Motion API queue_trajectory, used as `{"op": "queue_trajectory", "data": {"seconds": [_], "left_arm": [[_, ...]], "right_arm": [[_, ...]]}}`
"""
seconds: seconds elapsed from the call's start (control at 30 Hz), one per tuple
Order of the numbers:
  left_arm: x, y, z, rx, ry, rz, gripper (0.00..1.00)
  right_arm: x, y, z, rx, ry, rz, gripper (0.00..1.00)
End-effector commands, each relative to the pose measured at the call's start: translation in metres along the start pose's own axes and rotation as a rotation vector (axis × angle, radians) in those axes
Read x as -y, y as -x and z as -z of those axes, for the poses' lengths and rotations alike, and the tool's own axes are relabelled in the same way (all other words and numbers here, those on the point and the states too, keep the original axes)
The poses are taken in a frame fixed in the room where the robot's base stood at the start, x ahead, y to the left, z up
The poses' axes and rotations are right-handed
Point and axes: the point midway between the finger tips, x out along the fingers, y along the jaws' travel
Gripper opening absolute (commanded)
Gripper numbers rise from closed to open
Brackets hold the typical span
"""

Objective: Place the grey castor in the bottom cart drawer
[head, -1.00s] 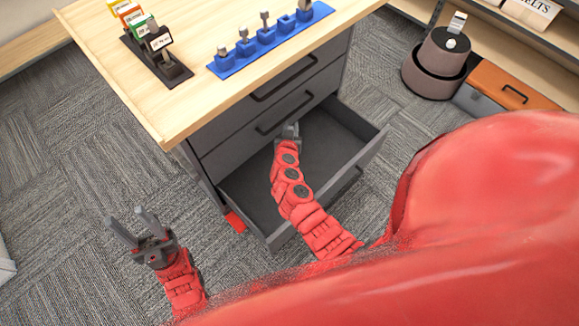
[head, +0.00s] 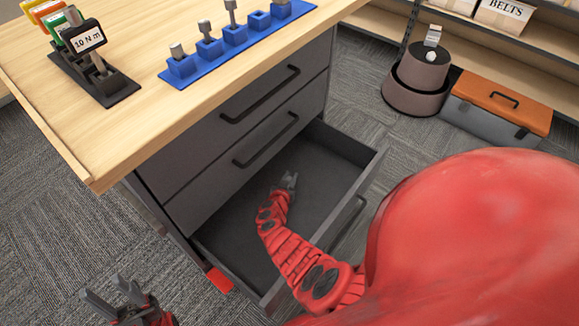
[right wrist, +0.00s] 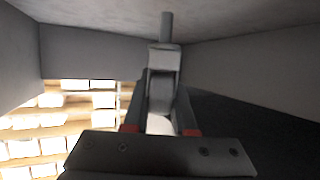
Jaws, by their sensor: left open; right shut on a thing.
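The bottom cart drawer (head: 322,148) is pulled out and open below two shut drawers. My right gripper (head: 288,182) is inside the drawer's outline, above its dark floor. It is shut on the grey castor (right wrist: 163,62), seen in the right wrist view with its stem pointing up in the picture and its wheel between the fingers. In the head view the castor is small and mostly hidden by the gripper. I cannot tell whether it touches the drawer floor. My left gripper (head: 112,305) is open and empty, low at the left, outside the drawer.
The wooden cart top (head: 140,120) carries a blue rack (head: 236,43) and a black holder (head: 95,84). The drawer floor around my gripper looks clear.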

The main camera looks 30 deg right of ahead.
Motion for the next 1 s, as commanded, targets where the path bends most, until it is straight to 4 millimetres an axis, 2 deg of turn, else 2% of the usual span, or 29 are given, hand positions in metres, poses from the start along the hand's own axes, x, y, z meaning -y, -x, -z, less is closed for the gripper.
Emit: {"op": "queue_trajectory", "data": {"seconds": [0.27, 0.67, 0.7, 0.8, 0.87, 1.0], "left_arm": [[-0.002, 0.030, -0.005, 0.000, 0.000, 0.000, 0.47], [-0.002, 0.032, -0.005, 0.000, 0.000, 0.000, 0.47], [-0.002, 0.033, -0.005, 0.000, 0.000, 0.000, 0.47], [-0.002, 0.031, -0.005, 0.000, 0.000, 0.000, 0.47], [-0.002, 0.031, -0.005, 0.000, 0.000, 0.000, 0.47], [-0.002, 0.031, -0.005, 0.000, 0.000, 0.000, 0.47]], "right_arm": [[-0.001, -0.015, -0.036, 0.001, 0.002, -0.003, 0.00], [0.000, -0.016, -0.038, 0.000, -0.001, 0.000, 0.00], [-0.001, -0.016, -0.039, 0.000, 0.000, 0.000, 0.26], [0.000, -0.016, -0.038, 0.000, 0.000, -0.001, 0.44], [0.000, -0.016, -0.037, 0.000, 0.000, 0.000, 0.55], [0.000, -0.015, -0.038, 0.001, 0.000, 0.000, 0.55]]}}
